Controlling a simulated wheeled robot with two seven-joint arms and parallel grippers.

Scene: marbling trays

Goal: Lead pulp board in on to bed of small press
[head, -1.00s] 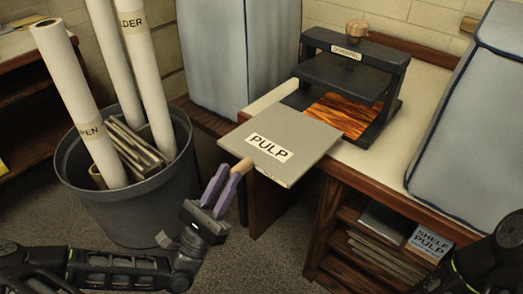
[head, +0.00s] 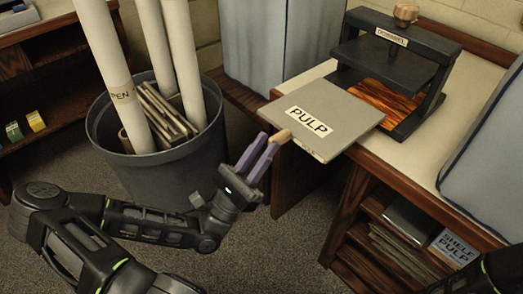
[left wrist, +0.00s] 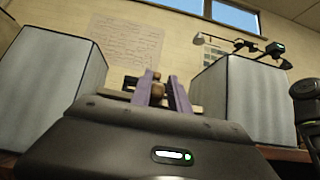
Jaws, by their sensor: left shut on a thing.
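The pulp board (head: 345,105) is a flat grey square labelled PULP with a short wooden handle (head: 281,137). My left gripper (head: 266,145), with purple fingers, is shut on that handle at the board's near left corner. The fingers also show in the left wrist view (left wrist: 158,92), with wood between them. The board reaches over the bench edge, its far side at the open front of the small black press (head: 440,58). An orange marbled sheet (head: 385,98) lies on the press bed, partly hidden by the board. I cannot tell whether the board touches the bed. My right gripper is out of view.
A grey bin (head: 150,165) with paper rolls stands at left. A blue-grey covered block (head: 265,45) is behind the board, and another (head: 490,165) is right of the press. Shelves below the bench hold boards and a SHELF PULP label (head: 455,248).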

